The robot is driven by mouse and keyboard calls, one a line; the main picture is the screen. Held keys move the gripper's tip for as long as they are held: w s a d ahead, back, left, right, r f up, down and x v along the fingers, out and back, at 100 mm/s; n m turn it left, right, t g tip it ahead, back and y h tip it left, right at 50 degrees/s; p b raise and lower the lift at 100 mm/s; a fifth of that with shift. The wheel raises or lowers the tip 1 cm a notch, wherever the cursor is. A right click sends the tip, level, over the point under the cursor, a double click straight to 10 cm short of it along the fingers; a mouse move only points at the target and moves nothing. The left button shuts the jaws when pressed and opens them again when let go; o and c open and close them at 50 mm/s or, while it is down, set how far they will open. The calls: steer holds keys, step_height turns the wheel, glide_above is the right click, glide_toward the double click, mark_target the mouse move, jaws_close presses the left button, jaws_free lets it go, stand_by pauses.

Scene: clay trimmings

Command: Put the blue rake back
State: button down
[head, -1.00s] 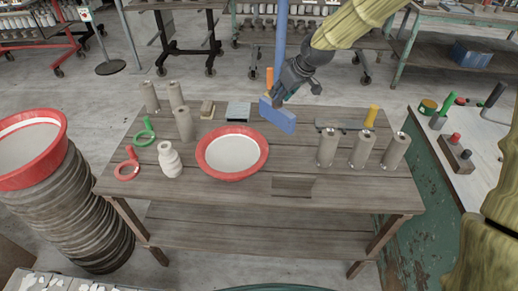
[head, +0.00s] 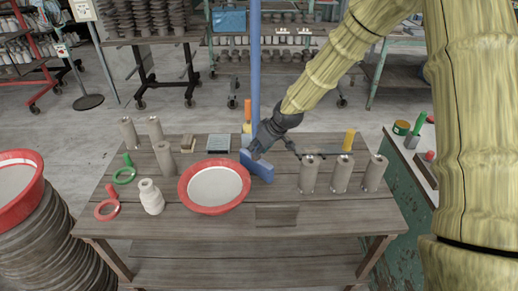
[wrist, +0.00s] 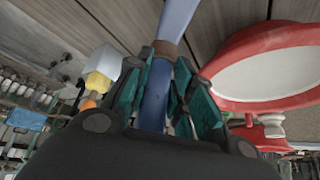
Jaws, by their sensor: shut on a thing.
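The blue rake has a long upright handle (head: 255,60) and a wide blue head (head: 257,166) at its lower end. My gripper (head: 257,148) is shut on the handle just above the head. In the wrist view the handle (wrist: 156,92) runs between the green finger pads (wrist: 155,95), with a brown band above them. The head is low over the back middle of the wooden table (head: 330,215), right beside the red-rimmed basin (head: 214,186). I cannot tell whether it touches the table or the basin.
Several taupe cylinders (head: 341,174) stand right of the rake, with a thin dark bar and a yellow-handled tool (head: 349,140) behind. At left are green (head: 125,170) and red (head: 107,205) ring tools and a white vase (head: 150,197). The front table strip is mostly clear.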

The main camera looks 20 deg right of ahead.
steer(key=shift+f, duration=0.4)
steer(key=c, duration=1.2)
jaws_free()
steer(key=shift+f, duration=0.1)
steer(key=shift+c, duration=0.2)
